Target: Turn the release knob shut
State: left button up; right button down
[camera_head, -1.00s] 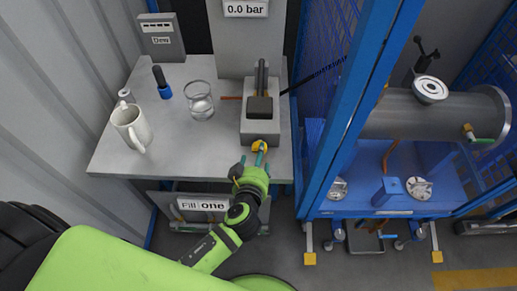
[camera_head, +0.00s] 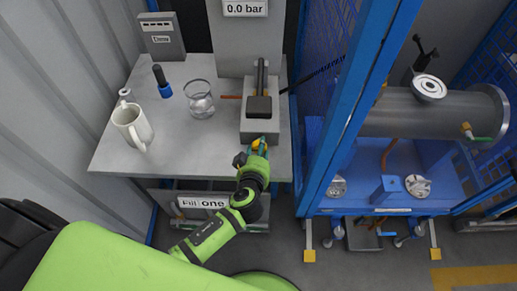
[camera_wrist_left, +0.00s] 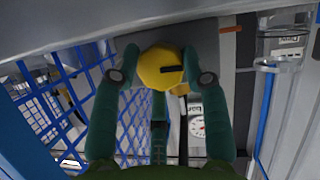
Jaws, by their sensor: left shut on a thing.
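The yellow release knob (camera_wrist_left: 160,68) sits between the two green fingers of my left gripper (camera_wrist_left: 160,62) in the left wrist view. It has a dark slot or mark on its face. My left gripper is shut on it, one finger on each side. In the head view the gripper (camera_head: 258,146) is at the front of the grey pump block (camera_head: 261,126), at the table's front edge. There the knob is mostly hidden by the fingers. My right gripper is not in view.
The table (camera_head: 185,150) holds a white mug (camera_head: 133,126), a glass (camera_head: 200,99) and a blue-and-black tool (camera_head: 161,80). A display (camera_head: 245,9) reads 0.0 bar. A blue frame post (camera_head: 360,110) stands right of the table. A drawer marked "Fill one" (camera_head: 203,202) is below.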

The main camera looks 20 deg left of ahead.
pick_arm(q)
jog(key=shift+m+y+b, duration=0.65)
jog(key=shift+m+y, duration=0.15)
jog(key=shift+m, duration=0.1)
jog(key=shift+w+r+m+g, duration=0.1)
jog(key=shift+m+g, duration=0.2)
jog(key=shift+m, duration=0.2)
jog(key=o, duration=1.1)
jog(key=shift+a, duration=0.1)
